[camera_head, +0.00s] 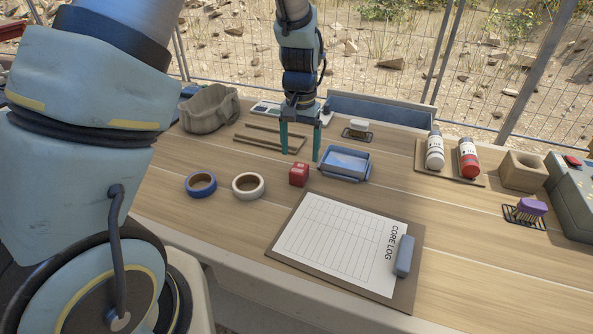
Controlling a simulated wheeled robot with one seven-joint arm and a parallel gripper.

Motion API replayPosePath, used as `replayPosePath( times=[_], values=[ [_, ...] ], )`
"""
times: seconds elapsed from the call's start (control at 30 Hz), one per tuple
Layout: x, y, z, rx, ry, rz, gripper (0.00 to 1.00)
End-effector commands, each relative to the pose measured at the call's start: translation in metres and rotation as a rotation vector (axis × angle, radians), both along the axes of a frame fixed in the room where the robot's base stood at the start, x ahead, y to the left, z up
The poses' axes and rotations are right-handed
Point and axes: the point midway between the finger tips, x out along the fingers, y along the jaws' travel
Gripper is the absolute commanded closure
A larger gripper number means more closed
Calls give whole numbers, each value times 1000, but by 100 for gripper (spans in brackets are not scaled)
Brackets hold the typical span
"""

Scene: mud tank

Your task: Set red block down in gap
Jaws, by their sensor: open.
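The small red block (299,175) rests on the wooden table. It stands in the gap between the white tape roll (248,186) on its left and the blue tray (346,163) on its right, apart from the roll and close to the tray. My gripper (301,157) points down with its two teal fingers spread apart. It is open and empty, and its fingertips appear just behind and above the block. How high the fingertips are above the table is hard to tell.
A blue tape roll (200,185) lies further left. A clipboard (345,245) with a grey-blue eraser-like piece (404,256) lies in front. Thin wooden strips (262,143) and a cloth bag (210,108) are behind left. Table between clipboard and bottles is clear.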

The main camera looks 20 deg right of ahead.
Motion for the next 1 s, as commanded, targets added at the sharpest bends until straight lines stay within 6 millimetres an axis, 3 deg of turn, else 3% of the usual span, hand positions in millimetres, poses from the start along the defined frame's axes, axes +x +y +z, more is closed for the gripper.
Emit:
replayPosePath(
  times=[0.37,0.63,0.97,1.0],
  values=[
    [1,2,-30,3,2,3,15],
    [2,2,-64,0,1,2,15],
    [2,1,-71,-2,-1,2,15],
    [2,1,-71,-2,-1,2,19]
  ],
)
